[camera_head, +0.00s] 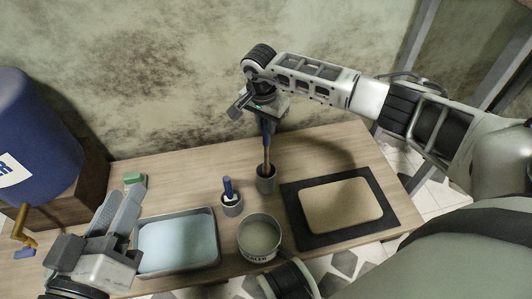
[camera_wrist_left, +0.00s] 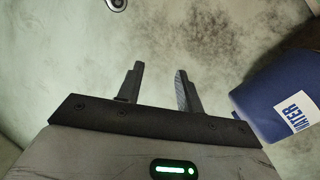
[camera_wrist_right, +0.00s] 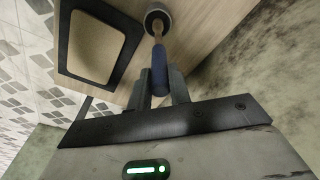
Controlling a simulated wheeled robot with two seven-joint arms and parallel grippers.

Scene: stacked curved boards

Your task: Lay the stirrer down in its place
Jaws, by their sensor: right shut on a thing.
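The stirrer has a blue handle (camera_head: 266,130) and a wooden lower shaft (camera_head: 266,160). My right gripper (camera_head: 264,112) is shut on the handle from above and holds the stirrer nearly upright.
A second cup (camera_head: 232,208) holds a blue-handled tool (camera_head: 228,187). A tan pad (camera_head: 340,205) lies on a black mat (camera_head: 302,240). A blue barrel (camera_head: 35,130) stands left, near a green block (camera_head: 133,178).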

